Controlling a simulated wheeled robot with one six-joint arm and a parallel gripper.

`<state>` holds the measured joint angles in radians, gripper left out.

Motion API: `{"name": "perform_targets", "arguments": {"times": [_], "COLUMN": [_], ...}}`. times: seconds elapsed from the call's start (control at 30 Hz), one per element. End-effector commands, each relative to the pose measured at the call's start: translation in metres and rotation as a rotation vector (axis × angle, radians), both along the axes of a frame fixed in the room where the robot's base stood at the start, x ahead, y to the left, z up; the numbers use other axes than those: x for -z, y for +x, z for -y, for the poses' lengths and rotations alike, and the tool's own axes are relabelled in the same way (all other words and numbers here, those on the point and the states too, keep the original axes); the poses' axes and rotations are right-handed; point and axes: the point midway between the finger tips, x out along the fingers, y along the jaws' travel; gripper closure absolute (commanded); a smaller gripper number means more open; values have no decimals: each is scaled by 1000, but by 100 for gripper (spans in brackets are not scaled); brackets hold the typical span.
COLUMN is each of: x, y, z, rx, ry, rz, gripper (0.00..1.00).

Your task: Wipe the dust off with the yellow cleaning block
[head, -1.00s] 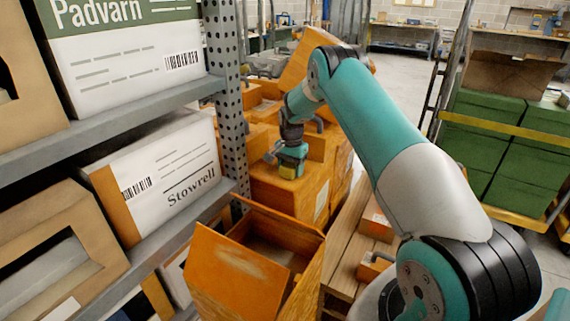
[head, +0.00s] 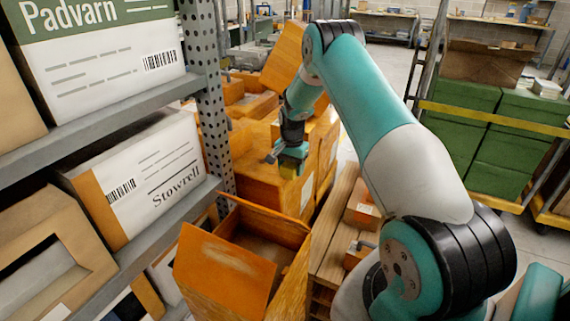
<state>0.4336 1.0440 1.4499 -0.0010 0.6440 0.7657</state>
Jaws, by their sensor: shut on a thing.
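My gripper (head: 290,165) points down at the end of the teal arm, in the middle of the head view. It is shut on the yellow cleaning block (head: 287,173), of which only a small yellow part shows below the jaws. The block is at the top of an orange box (head: 265,190) among the stacked orange boxes; I cannot tell whether it touches the surface. A pale dusty-looking smear (head: 228,256) shows on the raised flap of the open orange box (head: 262,310) in front.
A grey metal rack (head: 208,95) with white Stowrell (head: 150,180) and Padvarn (head: 100,60) boxes stands close on the left. A wooden pallet (head: 335,225) with small orange boxes lies right of the open box. Green crates (head: 505,145) on a cart stand at right.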

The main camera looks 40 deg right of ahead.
Motion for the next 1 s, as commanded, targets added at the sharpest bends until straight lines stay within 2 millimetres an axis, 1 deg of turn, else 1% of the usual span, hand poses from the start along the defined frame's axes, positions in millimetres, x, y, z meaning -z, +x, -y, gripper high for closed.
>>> {"name": "perform_targets", "arguments": {"times": [0.03, 0.1, 0.43, 0.53, 0.67, 1.0], "x": [3, 4, 4, 2, -9, -48], "y": [-9, -13, -15, -15, -14, -12], "z": [2, 4, 4, 4, 4, 4], "rx": [7, 7, 6, 6, 5, 3], "ry": [4, 4, 3, 3, 3, 2], "rz": [-15, -15, -16, -16, -14, -7], "gripper": [64, 64, 64, 64, 64, 64]}}
